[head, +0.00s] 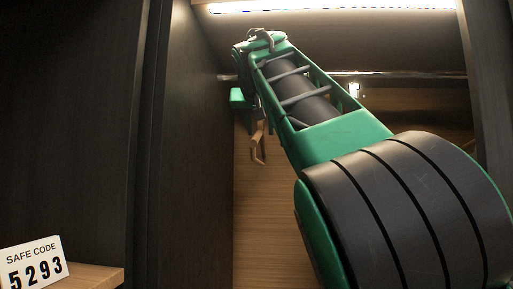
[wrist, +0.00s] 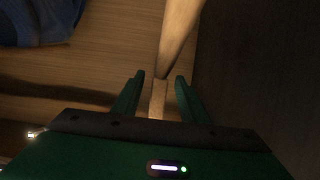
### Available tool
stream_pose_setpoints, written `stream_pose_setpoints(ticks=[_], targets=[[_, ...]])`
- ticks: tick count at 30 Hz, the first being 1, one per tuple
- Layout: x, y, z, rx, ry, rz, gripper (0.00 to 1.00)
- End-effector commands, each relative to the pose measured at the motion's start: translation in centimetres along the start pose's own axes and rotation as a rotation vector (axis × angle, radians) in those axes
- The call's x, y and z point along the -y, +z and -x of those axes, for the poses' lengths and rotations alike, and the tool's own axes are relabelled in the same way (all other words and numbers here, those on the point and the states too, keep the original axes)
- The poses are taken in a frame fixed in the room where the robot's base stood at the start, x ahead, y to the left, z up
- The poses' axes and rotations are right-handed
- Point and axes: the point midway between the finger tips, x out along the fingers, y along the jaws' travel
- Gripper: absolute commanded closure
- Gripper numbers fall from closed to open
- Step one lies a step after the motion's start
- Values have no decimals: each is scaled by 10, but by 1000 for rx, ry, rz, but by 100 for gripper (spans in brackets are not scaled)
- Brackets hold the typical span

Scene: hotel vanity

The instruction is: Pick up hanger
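A wooden hanger (head: 258,148) hangs inside the closet in the head view, close to the dark left wall; its upper part is hidden behind my arm. In the wrist view the hanger (wrist: 178,35) comes down from the top edge and its narrower end lies between my fingers. My gripper (wrist: 160,76) has its two green fingers apart, one on each side of the hanger, with visible gaps. In the head view my arm mostly hides the gripper.
A metal rod (head: 400,74) crosses the closet below a lit strip (head: 335,6). The dark side wall (wrist: 265,65) is close at the right in the wrist view. A blue item (wrist: 40,22) lies at upper left. A safe code card (head: 35,262) stands on a wooden shelf (head: 98,275).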

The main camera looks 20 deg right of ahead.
Motion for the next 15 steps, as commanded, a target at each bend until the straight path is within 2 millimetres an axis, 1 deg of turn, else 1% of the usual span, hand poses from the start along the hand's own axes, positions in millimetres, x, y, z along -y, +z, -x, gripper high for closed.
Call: stream_pose_setpoints(ticks=[3, 8, 15], targets=[[0, 0, 0, 0, 0, 0, 61], [0, 0, 0, 0, 0, 0, 99], [0, 0, 0, 0, 1, 0, 100]])
